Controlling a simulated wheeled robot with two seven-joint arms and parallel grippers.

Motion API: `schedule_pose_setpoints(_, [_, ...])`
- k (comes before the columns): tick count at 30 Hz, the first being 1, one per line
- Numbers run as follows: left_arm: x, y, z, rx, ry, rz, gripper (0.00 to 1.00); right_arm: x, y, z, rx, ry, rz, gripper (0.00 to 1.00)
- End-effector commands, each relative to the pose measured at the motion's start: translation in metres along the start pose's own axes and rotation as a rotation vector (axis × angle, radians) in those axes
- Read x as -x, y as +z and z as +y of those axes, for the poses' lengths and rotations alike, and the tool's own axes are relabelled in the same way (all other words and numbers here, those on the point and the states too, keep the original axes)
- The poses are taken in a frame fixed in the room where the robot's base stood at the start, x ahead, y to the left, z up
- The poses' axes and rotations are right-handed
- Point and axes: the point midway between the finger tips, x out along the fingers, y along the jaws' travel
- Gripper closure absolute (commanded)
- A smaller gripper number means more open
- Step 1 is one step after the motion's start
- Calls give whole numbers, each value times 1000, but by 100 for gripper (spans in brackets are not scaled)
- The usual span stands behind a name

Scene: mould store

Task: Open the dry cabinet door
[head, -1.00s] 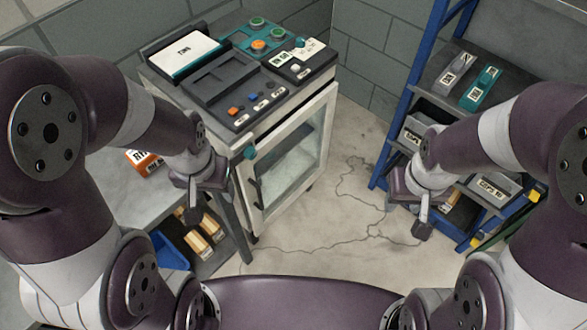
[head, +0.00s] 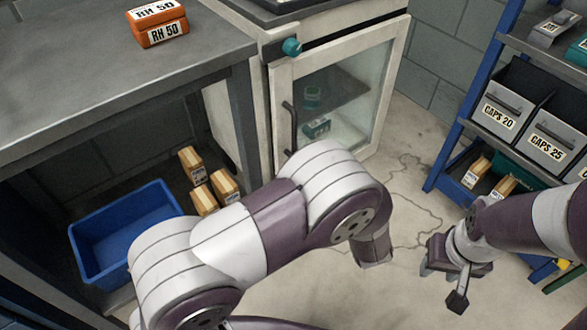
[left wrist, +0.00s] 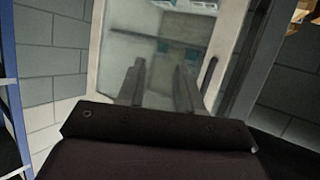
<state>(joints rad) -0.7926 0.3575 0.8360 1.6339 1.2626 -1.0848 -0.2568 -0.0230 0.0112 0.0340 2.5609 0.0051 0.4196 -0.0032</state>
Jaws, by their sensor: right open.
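The dry cabinet (head: 258,110) is pale, with a glass door (head: 345,90) that looks shut. A dark upright handle (head: 290,125) is on the door's left side. In the left wrist view the handle (left wrist: 208,75) is right of my left gripper (left wrist: 160,88). Its two fingers are apart with nothing seen between them, in front of the glass. In the head view my left arm crosses below the door; its fingertips are hidden. My right gripper (head: 442,286) is open and empty over the floor, well right of the door.
A teal knob (head: 291,46) juts from the cabinet above the door. A blue rack (head: 470,95) with labelled bins stands right. Floor between is clear.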

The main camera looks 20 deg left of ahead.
Motion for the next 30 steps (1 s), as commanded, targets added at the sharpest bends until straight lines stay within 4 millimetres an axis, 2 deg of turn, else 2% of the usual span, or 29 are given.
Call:
schedule_pose_setpoints(1, [0, -22, -14, 23, -90, 98, 65, 6, -1, 0, 0, 0, 2, 57])
schedule_pose_setpoints(3, [6, -50, -34, 43, -218, 224, 65, 8, -2, 0, 0, 0, 4, 57])
schedule_pose_setpoints(6, [18, -74, -53, 35, -334, 335, 65, 8, -2, 0, 0, 0, 3, 57])
schedule_pose_setpoints(8, [20, -80, -57, 19, -358, 369, 65, 7, -2, 0, 0, 0, 3, 57])
schedule_pose_setpoints(11, [12, -85, -62, 7, -367, 380, 65, 1, -1, 0, 0, 0, 3, 57])
schedule_pose_setpoints(21, [-60, -112, -90, 11, -364, 379, 65, -31, 3, 0, 0, 0, 2, 57])
schedule_pose_setpoints(25, [-77, -120, -97, 11, -363, 379, 65, -37, 4, 0, 0, 0, 2, 57])
schedule_pose_setpoints(30, [-87, -126, -100, 8, -361, 377, 65, -40, 4, 0, 0, 0, 2, 57])
